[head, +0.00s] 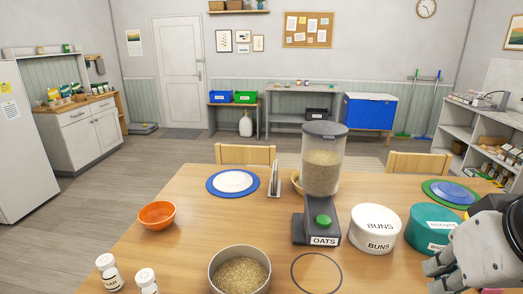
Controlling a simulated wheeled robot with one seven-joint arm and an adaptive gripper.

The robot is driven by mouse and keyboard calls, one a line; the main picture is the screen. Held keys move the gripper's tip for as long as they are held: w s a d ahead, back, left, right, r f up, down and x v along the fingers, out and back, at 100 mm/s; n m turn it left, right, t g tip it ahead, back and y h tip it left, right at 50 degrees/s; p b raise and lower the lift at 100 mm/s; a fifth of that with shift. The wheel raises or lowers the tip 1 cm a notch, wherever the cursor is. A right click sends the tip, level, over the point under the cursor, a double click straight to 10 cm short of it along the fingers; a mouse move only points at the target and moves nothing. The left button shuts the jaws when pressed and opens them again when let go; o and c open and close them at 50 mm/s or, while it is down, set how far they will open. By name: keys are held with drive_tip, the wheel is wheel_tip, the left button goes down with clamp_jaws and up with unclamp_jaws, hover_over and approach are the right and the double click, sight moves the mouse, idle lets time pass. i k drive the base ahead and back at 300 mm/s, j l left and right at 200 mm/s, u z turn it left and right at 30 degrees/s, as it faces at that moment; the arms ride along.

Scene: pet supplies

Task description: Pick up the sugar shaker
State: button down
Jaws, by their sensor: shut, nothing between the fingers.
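Two small white shakers with grey tops stand upright at the front left of the wooden table. The left one (109,274) has a dark label that seems to read as sugar. The right shaker (147,283) is cut by the lower edge, and its label is hard to read. My gripper (434,276) is at the lower right, shut and empty, in front of the teal biscuits tin. It is far to the right of both shakers, across the table.
A bowl of grain (240,274), a dark ring (316,274) and an oats dispenser (322,175) stand between the shakers and my gripper. A buns tin (375,229) and biscuits tin (431,228) are at right. An orange bowl (157,215) sits behind the shakers. The wooden table (190,250) is bare around them.

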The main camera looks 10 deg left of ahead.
sight(110, 272)
drive_tip(key=k+u, duration=0.15)
drive_tip(key=u, duration=0.35)
drive_tip(key=k+u, duration=0.15)
drive_tip(key=u, duration=0.35)
drive_tip(key=k+u, duration=0.1)
drive_tip(key=u, duration=0.4)
drive_tip(key=z, duration=0.7)
drive_tip(key=i+j+z, duration=0.1)
drive_tip(key=j, duration=0.8)
drive_tip(key=i+z, duration=0.05)
drive_tip(key=i, duration=0.05)
